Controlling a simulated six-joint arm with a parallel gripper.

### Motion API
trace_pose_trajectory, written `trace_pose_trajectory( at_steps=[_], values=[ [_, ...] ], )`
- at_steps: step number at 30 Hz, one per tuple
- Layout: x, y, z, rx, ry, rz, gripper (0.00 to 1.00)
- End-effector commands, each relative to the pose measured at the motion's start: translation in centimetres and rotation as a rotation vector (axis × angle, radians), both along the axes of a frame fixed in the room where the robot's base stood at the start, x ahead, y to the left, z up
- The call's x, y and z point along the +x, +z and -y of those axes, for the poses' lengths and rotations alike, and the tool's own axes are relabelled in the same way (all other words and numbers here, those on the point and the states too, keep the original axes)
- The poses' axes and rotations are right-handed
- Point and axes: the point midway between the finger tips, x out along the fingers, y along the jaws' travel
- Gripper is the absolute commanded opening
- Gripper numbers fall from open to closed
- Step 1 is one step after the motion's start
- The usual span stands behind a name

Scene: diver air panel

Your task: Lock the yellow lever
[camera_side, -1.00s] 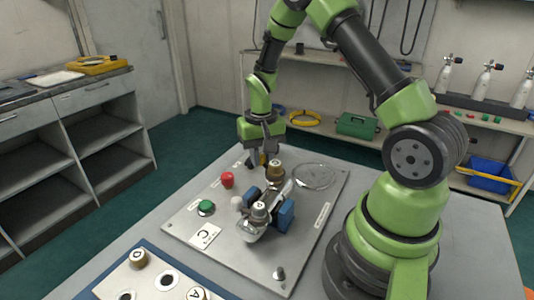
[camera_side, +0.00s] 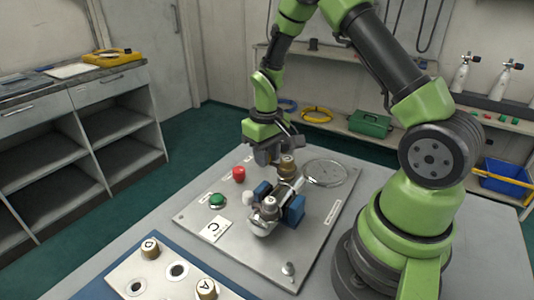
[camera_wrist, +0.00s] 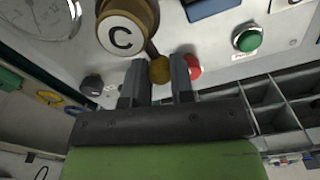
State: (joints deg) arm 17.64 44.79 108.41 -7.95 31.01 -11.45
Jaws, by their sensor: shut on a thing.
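The yellow lever's ball knob (camera_wrist: 160,70) sits between my two fingertips in the wrist view. A short dark stem runs from it up beside the brass knob marked C (camera_wrist: 127,25). My gripper (camera_wrist: 160,86) is shut on the ball knob. In the side view my gripper (camera_side: 267,157) is low over the far part of the grey panel (camera_side: 250,258), just behind a brass-topped knob (camera_side: 287,163). The fingers hide most of the lever there.
A red button (camera_side: 239,174) and a green button (camera_side: 217,200) stand left on the panel. Blue blocks (camera_side: 295,210) and a silver fitting (camera_side: 265,222) sit nearer. A round gauge (camera_side: 325,172) is at right. A second plate with labelled knobs (camera_side: 150,250) lies in front.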

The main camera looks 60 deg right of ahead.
Motion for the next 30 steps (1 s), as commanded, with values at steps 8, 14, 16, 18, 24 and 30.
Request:
trace_pose_trajectory(
  at_steps=[8,14,16,18,24,30],
  values=[
    [0.0,0.0,-0.1,0.001,0.0,-0.001,0.25],
    [0.0,0.0,-0.1,0.001,0.0,-0.001,0.48],
    [0.0,0.0,-0.1,0.001,-0.001,-0.001,0.48],
    [0.0,0.0,-0.1,0.001,-0.001,-0.001,0.48],
    [0.1,1.5,0.0,-0.001,-0.001,0.005,0.48],
    [0.1,5.6,0.0,-0.002,-0.001,0.007,0.48]
  ],
)
